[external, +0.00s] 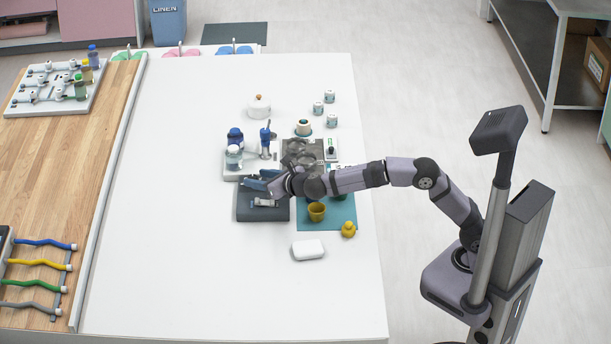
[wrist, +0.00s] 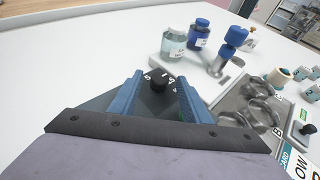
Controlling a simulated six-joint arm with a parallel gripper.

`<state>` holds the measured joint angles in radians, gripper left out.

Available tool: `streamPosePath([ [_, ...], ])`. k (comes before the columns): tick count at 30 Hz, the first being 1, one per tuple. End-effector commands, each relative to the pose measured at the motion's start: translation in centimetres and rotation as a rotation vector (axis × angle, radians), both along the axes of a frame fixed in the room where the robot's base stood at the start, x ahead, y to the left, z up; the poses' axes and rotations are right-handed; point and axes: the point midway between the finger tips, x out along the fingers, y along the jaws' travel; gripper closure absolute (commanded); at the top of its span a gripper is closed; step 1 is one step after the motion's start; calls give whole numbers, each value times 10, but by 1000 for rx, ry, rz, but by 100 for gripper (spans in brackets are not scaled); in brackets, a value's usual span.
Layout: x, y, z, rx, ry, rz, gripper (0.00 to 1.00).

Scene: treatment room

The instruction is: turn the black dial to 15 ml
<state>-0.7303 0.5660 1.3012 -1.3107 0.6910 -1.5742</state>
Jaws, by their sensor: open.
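The black dial (wrist: 157,80) shows in the wrist view as a small round knob on a dark plate (wrist: 155,103) with white marks, too small to read surely. My gripper (wrist: 158,76) has its two blue fingers apart, one on each side of the dial. A gap seems to show on both sides; I cannot tell whether either finger touches it. In the external view my gripper (external: 259,180) is low over the back of a dark grey block (external: 246,213), and the dial is hidden there. The setting of the dial cannot be read.
A clear jar (external: 234,158) and a blue-capped bottle (external: 235,138) stand just behind my gripper, beside a blue-topped device (external: 265,137). Metal rings (wrist: 262,105) lie to the right. A yellow cup (external: 317,211) and white soap-like block (external: 308,250) are nearer.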

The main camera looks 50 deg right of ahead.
Motion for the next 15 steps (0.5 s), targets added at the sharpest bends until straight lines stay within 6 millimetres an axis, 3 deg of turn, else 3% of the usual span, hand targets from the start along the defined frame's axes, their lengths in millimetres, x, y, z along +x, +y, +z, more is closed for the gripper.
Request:
streamPosePath([
  [9, -40, 0, 18, 2, -2, 1, 57],
  [15, -52, 0, 22, 1, -2, 0, 57],
])
